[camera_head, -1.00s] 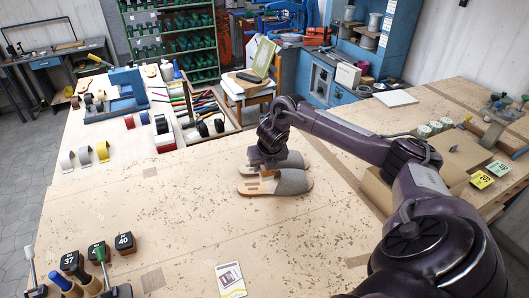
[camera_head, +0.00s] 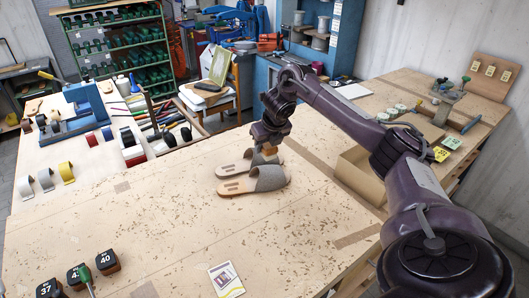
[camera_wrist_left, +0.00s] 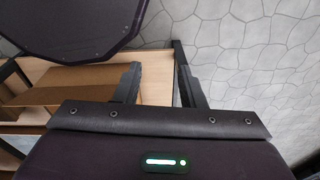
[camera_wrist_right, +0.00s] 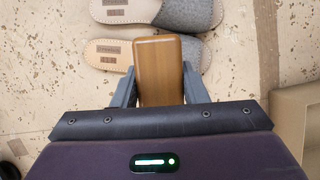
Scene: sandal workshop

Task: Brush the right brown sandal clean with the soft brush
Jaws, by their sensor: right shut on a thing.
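Two sandals with pale tan soles and grey felt uppers lie side by side on the table; neither looks brown. The near sandal (camera_head: 240,187) and the far sandal (camera_head: 233,168) point the same way. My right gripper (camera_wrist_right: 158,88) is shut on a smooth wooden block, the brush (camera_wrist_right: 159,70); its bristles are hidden. In the head view my right gripper (camera_head: 268,143) is over the sandals' upper end. In the right wrist view the brush covers part of the lower sandal (camera_wrist_right: 112,54); contact cannot be told. My left gripper (camera_wrist_left: 160,85) is open and empty, outside the head view.
The table (camera_head: 150,215) is littered with small flecks, with free room left of and before the sandals. A card (camera_head: 226,279) and black numbered blocks (camera_head: 106,262) are at the front. Tape rolls (camera_head: 66,172) are at left. An open cardboard box (camera_head: 360,172) stands to the right.

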